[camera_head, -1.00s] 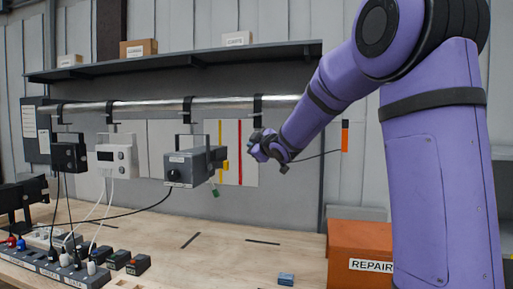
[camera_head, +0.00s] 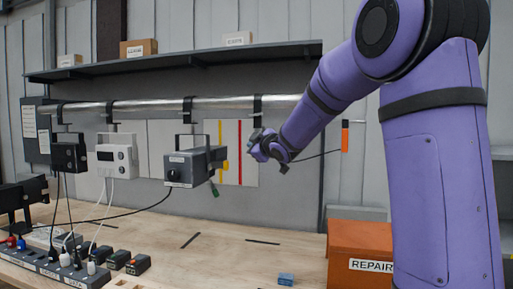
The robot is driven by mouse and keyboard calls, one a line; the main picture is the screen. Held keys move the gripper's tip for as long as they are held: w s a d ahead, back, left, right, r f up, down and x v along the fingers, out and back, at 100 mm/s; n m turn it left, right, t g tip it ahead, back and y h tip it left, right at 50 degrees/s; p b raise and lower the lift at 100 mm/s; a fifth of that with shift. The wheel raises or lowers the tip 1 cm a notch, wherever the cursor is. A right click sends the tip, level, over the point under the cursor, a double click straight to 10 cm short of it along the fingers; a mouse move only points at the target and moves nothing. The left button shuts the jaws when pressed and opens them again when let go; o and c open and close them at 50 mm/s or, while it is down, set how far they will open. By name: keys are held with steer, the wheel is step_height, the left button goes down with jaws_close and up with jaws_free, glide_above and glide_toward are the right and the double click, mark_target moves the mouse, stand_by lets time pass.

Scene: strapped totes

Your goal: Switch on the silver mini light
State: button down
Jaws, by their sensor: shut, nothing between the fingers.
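Three small lights hang from the metal pipe above the bench. The grey-silver one (camera_head: 198,164) is the rightmost, a box with a round dark knob on its front and a bracket on top. A green tag (camera_head: 214,189) hangs below its right side and a small yellow piece (camera_head: 225,167) shows there too. No glow is visible on it. My gripper (camera_head: 262,146) is to the right of this light, at about its height in the picture, with a gap between them. It is small and partly turned away; it is shut and holds nothing.
A white light (camera_head: 115,158) and a black light (camera_head: 68,154) hang further left. Power strips with plugs and cables (camera_head: 62,266) fill the left bench end. An orange repair box (camera_head: 360,248) stands at right; a small blue block (camera_head: 286,279) lies near the front. The middle bench is mostly clear.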

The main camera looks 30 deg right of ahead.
stand_by(0.4)
steer(key=shift+w+d, duration=0.3)
steer(key=shift+w+d, duration=0.25)
steer(key=shift+d, duration=0.05)
stand_by(0.8)
steer(key=shift+s+a, duration=0.6)
stand_by(0.4)
steer(key=s+a, duration=0.3)
steer(key=shift+s+a, duration=0.25)
stand_by(0.3)
stand_by(0.4)
